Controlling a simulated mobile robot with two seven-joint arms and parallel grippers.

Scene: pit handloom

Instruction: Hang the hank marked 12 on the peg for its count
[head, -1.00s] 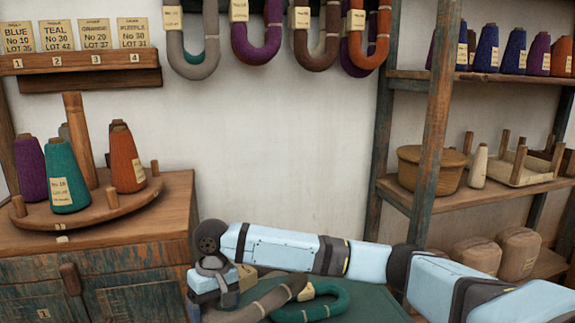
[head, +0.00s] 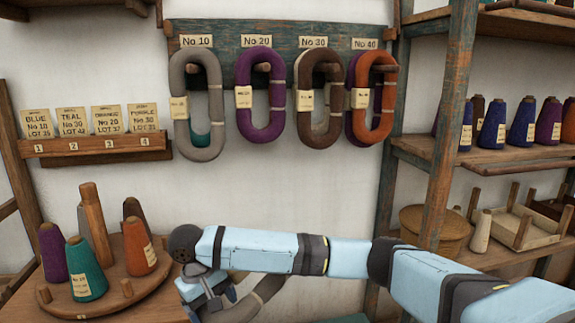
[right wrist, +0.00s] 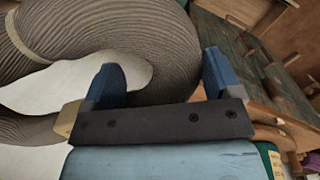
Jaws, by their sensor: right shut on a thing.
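My right gripper (head: 224,297) is shut on a grey-brown hank (head: 262,292), low in the middle of the head view. In the right wrist view the ribbed hank (right wrist: 130,35) passes between the two blue fingers. A corner of a tag shows there, but no number is readable. The peg board (head: 227,62) above has labels No 10, No 20, No 30 and No 40. A grey hank (head: 180,125) hangs under No 10 with a teal one behind it. A purple hank (head: 243,120) hangs under No 20, a brown hank (head: 305,125) under No 30, an orange hank (head: 362,120) under No 40.
A round cone stand (head: 115,300) with several cones is at lower left, below a card rail (head: 100,146). A shelf rack (head: 455,120) with cones and a basket (head: 435,228) stands at right. The wall between the board and my right arm is bare.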

